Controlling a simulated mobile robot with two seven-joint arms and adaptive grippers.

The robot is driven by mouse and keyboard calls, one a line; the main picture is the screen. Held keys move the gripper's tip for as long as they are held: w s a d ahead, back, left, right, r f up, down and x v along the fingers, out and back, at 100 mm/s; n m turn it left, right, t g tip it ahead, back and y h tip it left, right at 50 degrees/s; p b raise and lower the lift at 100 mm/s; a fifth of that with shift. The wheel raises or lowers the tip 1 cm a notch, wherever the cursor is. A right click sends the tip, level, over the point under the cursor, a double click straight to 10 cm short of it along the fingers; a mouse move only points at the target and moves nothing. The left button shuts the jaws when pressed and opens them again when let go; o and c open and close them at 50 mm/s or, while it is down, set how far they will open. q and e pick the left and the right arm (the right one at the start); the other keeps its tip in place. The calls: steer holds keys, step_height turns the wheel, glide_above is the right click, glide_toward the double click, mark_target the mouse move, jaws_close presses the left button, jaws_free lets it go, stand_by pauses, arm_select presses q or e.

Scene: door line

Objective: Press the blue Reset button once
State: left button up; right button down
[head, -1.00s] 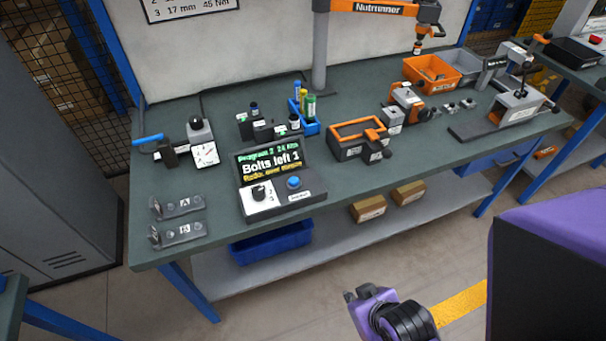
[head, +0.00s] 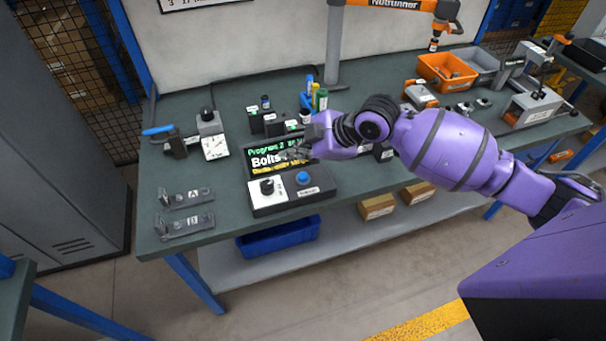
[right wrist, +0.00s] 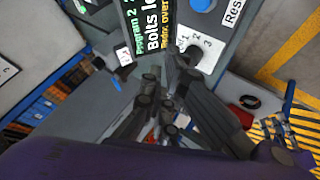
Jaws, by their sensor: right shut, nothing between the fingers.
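The blue Reset button (head: 304,178) sits on the right of the control box's front panel (head: 284,198), with a label below it. In the right wrist view the button (right wrist: 203,4) is at the top edge, partly cut off, next to a "Res" label. My right gripper (head: 287,154) is shut and empty, above the box, in front of the lit display (head: 262,160) and covering its right part. It looks apart from the button, behind it in the head view. In the right wrist view the fingers (right wrist: 166,82) point toward the display and dial. My left gripper is not in view.
A black rotary dial (head: 267,186) sits left of the button. Brackets A and B (head: 187,198) lie at the bench's left. Bottles and dark blocks (head: 270,121) stand behind the display. Bench in front of the box is narrow.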

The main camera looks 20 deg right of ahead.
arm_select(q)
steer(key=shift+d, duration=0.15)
arm_select(e)
steer(key=shift+w+d+r, duration=0.3)
steer(key=shift+w+r, duration=0.45)
steer(key=shift+r, duration=0.1)
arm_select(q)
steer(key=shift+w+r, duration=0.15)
arm_select(e)
steer(key=b, duration=0.3)
glide_above(303, 177)
steer(key=a, duration=0.1)
steer(key=f, duration=0.7)
steer(key=shift+s+a+f, duration=0.2)
steer(key=shift+f, duration=0.2)
steer(key=shift+f+b, duration=0.3)
steer(key=shift+w+f, duration=0.1)
steer(key=shift+f, duration=0.1)
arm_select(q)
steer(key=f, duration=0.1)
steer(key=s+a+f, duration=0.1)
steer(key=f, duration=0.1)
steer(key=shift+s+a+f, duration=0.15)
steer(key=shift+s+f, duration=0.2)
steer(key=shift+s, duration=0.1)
